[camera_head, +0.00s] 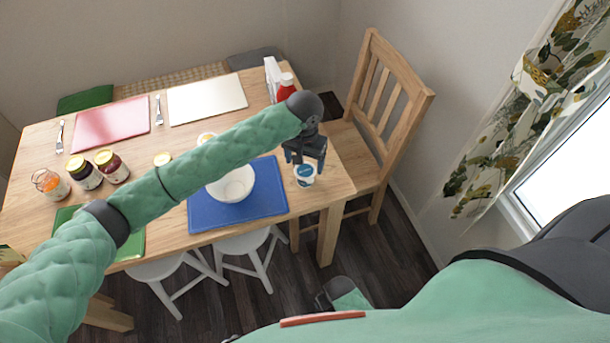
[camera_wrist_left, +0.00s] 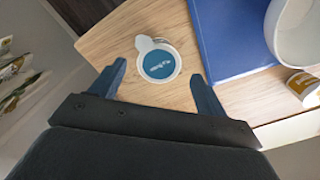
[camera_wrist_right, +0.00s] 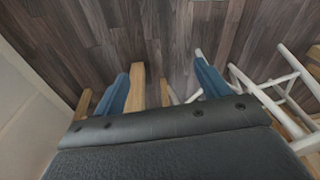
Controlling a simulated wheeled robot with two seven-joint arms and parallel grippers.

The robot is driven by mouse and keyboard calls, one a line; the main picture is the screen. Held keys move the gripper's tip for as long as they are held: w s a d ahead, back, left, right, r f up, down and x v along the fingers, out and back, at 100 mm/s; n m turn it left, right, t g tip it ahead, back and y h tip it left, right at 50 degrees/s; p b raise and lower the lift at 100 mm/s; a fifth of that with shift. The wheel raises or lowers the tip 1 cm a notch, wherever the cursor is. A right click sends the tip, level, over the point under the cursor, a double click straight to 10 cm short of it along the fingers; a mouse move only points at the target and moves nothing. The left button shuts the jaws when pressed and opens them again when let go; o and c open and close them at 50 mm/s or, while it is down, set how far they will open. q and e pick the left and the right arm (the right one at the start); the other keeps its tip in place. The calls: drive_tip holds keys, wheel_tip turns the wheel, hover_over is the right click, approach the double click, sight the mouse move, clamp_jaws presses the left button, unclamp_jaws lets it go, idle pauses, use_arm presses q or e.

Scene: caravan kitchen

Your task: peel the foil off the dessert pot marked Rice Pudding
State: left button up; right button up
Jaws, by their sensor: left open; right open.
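A small white dessert pot (camera_head: 305,175) with a blue-printed foil lid stands near the table's right front corner. In the left wrist view the blue foil (camera_wrist_left: 158,64) faces up, with a pale tab at its upper left; its lettering is too small to read. My left gripper (camera_head: 305,160) is open above this pot, its fingers apart on either side and not visibly touching it. Another pot (camera_wrist_left: 303,85) with a gold-printed lid shows at the right edge of the left wrist view. My right gripper (camera_wrist_right: 162,76) is open and empty, low over the floor.
A white bowl (camera_head: 232,184) stands on a blue placemat (camera_head: 265,197) left of the pot. Jars (camera_head: 110,165) stand at the table's left. A wooden chair (camera_head: 375,120) stands right; white stools (camera_head: 245,247) are in front.

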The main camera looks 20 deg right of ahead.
sight(305, 175)
use_arm(q)
drive_tip(key=shift+f, duration=0.35)
drive_tip(key=shift+f+p, duration=0.3)
drive_tip(key=shift+f, duration=0.65)
drive_tip(key=f+p, duration=0.1)
drive_tip(key=f, duration=0.1)
drive_tip(key=f+p, duration=0.1)
drive_tip(key=f, duration=0.1)
drive_tip(key=shift+w+d, duration=0.15)
drive_tip(key=shift+w, duration=0.05)
drive_tip(key=shift+f, duration=0.5)
drive_tip(key=c, duration=0.6)
use_arm(e)
wheel_tip(305, 175, down, 8)
drive_tip(key=s+d, duration=0.1)
drive_tip(key=d, duration=0.1)
drive_tip(key=shift+s+d, duration=0.25)
drive_tip(key=shift+d, duration=0.1)
